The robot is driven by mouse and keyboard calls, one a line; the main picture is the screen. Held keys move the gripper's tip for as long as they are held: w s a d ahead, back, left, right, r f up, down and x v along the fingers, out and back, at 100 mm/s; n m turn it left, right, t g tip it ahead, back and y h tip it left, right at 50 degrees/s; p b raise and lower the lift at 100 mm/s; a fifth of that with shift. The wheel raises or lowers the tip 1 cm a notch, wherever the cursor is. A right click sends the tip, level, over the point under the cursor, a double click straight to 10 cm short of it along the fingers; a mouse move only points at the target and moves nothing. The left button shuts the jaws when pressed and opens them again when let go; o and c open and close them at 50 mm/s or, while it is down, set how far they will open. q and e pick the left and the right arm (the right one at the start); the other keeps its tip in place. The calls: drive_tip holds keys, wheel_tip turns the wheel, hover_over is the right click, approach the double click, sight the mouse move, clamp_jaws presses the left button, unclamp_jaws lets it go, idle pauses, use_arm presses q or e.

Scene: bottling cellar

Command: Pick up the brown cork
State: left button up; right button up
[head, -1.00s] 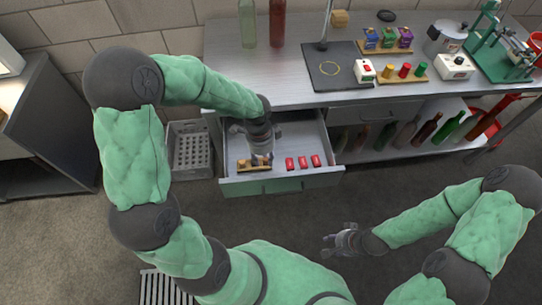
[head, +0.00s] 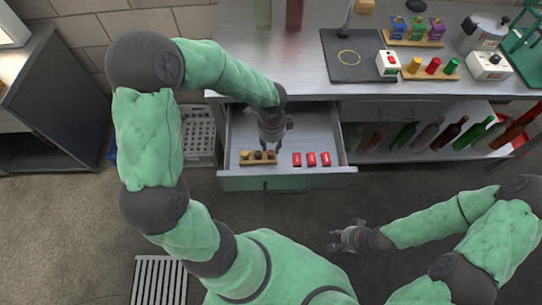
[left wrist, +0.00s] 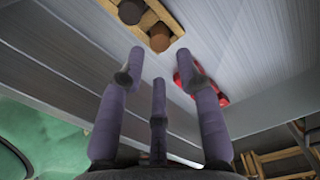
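The brown cork (left wrist: 160,38) stands at the end of a wooden rack (left wrist: 177,28), beside a darker cork (left wrist: 130,12), in the left wrist view. In the head view the rack (head: 245,161) with its corks lies in the open drawer (head: 233,135). My left gripper (head: 273,149) points down into the drawer near the rack's right end. In the left wrist view its fingers (left wrist: 160,75) are spread and empty, with the brown cork beyond the fingertips. My right gripper (head: 335,241) is away from the drawer, its fingers apparently apart and empty.
Several red blocks (head: 311,159) lie in the drawer right of the rack. The drawer walls surround the left gripper. The worktop (head: 290,65) above holds bottles and a black mat (head: 340,67). A grey crate (head: 200,140) stands left of the drawer.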

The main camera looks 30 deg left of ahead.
use_arm(q)
drive_tip(key=b, duration=0.3)
hover_over(271, 158)
wheel_tip(271, 158, down, 5)
drive_tip(key=shift+c, duration=0.3)
drive_tip(key=c, duration=0.4)
drive_tip(key=shift+c, duration=0.2)
